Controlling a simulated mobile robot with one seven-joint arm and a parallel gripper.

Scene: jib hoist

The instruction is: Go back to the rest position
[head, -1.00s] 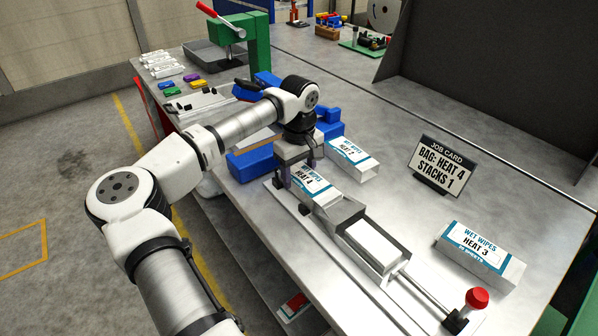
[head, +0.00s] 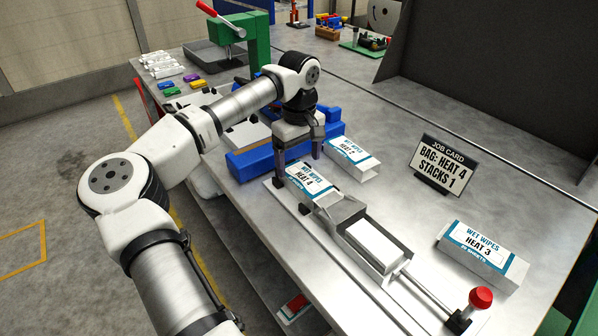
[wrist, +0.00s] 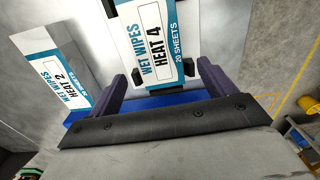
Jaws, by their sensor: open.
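My gripper (head: 298,158) is open and empty, pointing down just above and behind the far end of the HEAT 4 wet wipes pack (head: 309,183). The pack lies at the far end of the metal pusher fixture (head: 350,211). In the wrist view the HEAT 4 pack (wrist: 152,50) shows beyond and between the two dark fingers (wrist: 165,88), apart from them. The job card (head: 444,162) reads "BAG: HEAT 4, STACKS 1".
The HEAT 2 pack (head: 351,160) lies right of my gripper. A blue block fixture (head: 252,163) is close on its left. The HEAT 3 pack (head: 480,254) and a red-knobbed handle (head: 481,298) are at front right. A green press (head: 254,48) stands at the back.

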